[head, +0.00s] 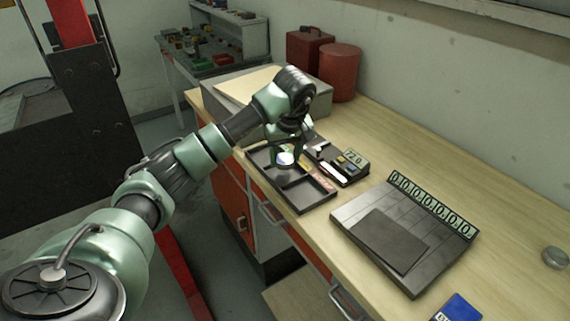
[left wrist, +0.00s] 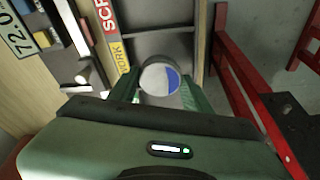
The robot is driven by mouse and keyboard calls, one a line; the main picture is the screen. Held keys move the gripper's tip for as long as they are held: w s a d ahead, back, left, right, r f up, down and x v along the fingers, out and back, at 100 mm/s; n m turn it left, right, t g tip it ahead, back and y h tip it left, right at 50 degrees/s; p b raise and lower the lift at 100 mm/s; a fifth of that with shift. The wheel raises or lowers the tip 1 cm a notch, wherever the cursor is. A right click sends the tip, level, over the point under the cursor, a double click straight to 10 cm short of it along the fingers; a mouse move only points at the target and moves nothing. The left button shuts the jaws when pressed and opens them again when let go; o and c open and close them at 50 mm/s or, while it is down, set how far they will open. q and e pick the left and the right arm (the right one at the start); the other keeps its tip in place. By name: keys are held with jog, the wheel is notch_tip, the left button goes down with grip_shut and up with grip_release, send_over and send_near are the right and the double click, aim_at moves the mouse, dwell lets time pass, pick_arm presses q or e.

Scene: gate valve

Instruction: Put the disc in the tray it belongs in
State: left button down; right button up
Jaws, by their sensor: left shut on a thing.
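A small round disc (left wrist: 158,77) shows a pale face with a blue segment in the left wrist view. It also shows in the head view as a bright, pale round shape (head: 285,158). My left gripper (left wrist: 160,92) is shut on it, with one green finger on each side. In the head view my left gripper (head: 287,148) is over the dark divided tray (head: 310,203), towards its far part. A red label starting "SCR" and a yellow label with "WORK" run along the tray's edge in the left wrist view. The disc's height above the tray is unclear.
A gauge with a "72.0" readout (head: 355,158) stands beside the tray. A flat grey slab with a digit strip (head: 405,235) lies further right. A blue item (head: 458,308) and a small metal puck (head: 555,258) lie near the right. Red containers (head: 340,72) stand at the back.

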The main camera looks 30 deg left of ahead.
aim_at(286, 161)
pick_arm(q)
jog(key=x, duration=0.3)
jog(key=shift+s+d+f+p, duration=0.2)
jog(key=shift+s+f+p, duration=0.05)
jog(key=shift+s+p, duration=0.1)
jog(key=shift+w+f, duration=0.1)
jog(key=shift+f, duration=0.05)
pick_arm(e)
jog(key=shift+r, duration=0.4)
pick_arm(q)
jog(key=shift+f, duration=0.15)
jog(key=c, duration=0.9)
grip_release()
pick_arm(e)
jog(key=shift+d+f, duration=0.1)
jog(key=shift+d, duration=0.25)
